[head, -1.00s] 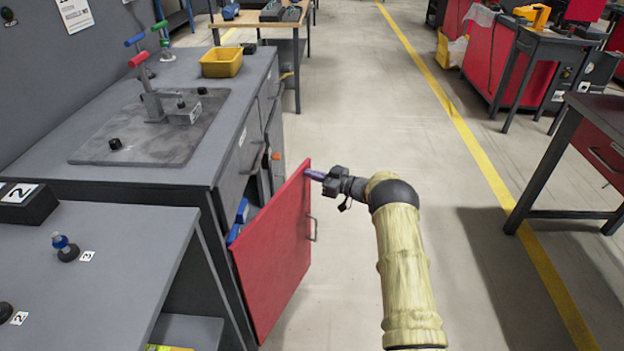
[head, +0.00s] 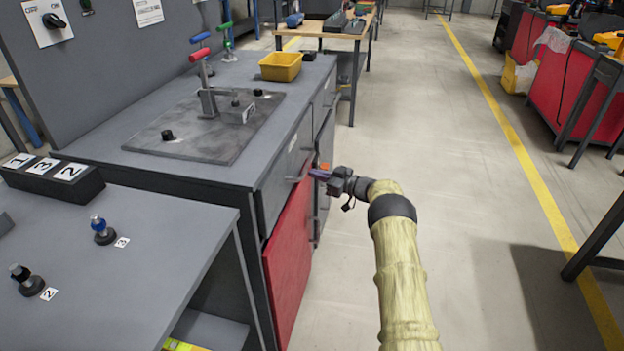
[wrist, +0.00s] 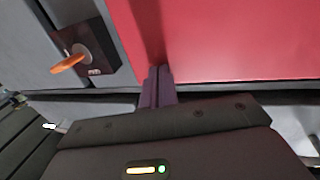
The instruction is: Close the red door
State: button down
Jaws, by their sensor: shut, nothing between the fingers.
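The red door (head: 289,258) is on the front of the grey cabinet (head: 262,212), below a drawer. In the head view it lies nearly in line with the cabinet front, and the inside is no longer visible. Whether it is fully flush I cannot tell. Its handle (head: 316,228) is near its right edge. My gripper (head: 314,173) is shut and empty at the upper right of the door. In the wrist view the purple fingers (wrist: 158,86) are together against or very close to the red door (wrist: 215,40). Contact is not certain.
An orange knob (wrist: 68,64) on a dark plate is left of the fingers in the wrist view. A grey table (head: 130,255) with small knobs stands at front left. A yellow bin (head: 280,67) sits on the cabinet top.

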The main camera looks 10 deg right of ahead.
jog(key=shift+w+a+r, duration=0.2)
jog(key=shift+a+r, duration=0.05)
jog(key=shift+a, duration=0.3)
jog(key=shift+d, duration=0.1)
jog(key=s+d+p, duration=0.1)
jog(key=s+d, duration=0.1)
jog(key=d, duration=0.5)
jog(key=s+d, duration=0.3)
jog(key=d, duration=0.4)
jog(key=shift+s+f+p, duration=0.25)
jog(key=shift+s+p, duration=0.05)
jog(key=shift+p, duration=0.1)
jog(key=shift+w, duration=0.15)
